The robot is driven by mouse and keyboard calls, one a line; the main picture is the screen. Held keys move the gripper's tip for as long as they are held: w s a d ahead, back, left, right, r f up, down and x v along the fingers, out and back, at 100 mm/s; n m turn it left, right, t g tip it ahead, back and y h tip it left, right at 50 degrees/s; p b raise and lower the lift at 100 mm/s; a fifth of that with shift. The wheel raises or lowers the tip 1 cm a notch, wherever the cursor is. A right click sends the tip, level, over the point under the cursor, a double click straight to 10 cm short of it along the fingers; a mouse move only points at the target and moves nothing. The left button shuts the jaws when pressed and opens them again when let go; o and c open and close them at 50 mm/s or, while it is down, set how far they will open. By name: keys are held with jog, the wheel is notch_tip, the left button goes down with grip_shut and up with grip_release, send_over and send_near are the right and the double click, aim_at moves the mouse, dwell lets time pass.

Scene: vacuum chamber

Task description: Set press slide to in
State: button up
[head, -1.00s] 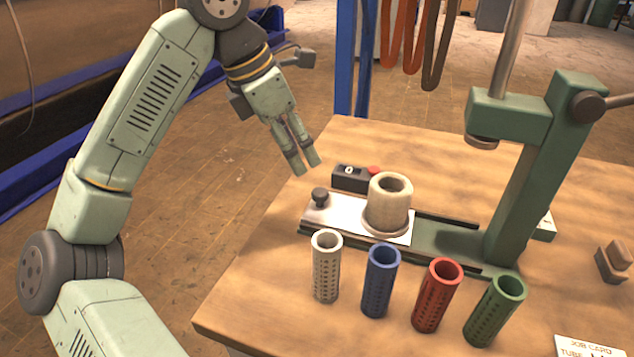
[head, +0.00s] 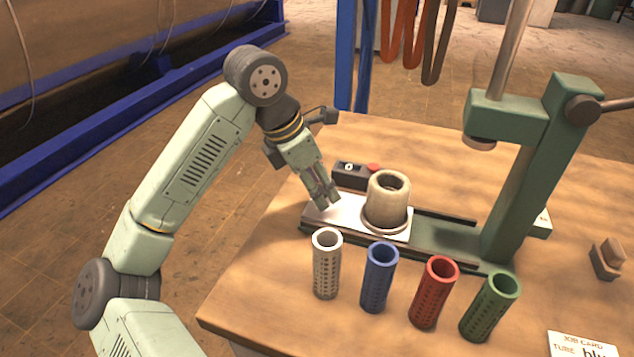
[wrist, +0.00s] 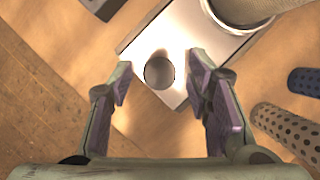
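The press slide (head: 345,222) is a bright metal plate on a dark rail, pulled out to the left of the green press (head: 520,180). A beige cup-like holder (head: 388,203) stands on the slide. The slide's round dark knob (wrist: 159,71) shows in the wrist view near its outer end; in the head view my gripper hides it. My gripper (head: 328,205) is over the slide's left end, pointing down. In the wrist view its fingers (wrist: 160,88) are open, one on each side of the knob, with gaps visible.
White (head: 326,265), blue (head: 379,278), red (head: 434,293) and green (head: 489,306) perforated tubes stand along the table's front. A black box with a red button (head: 352,175) sits behind the slide. A brown block (head: 608,258) and job card (head: 582,344) lie at right.

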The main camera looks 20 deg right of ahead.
grip_shut()
dwell(0.3)
dwell(0.4)
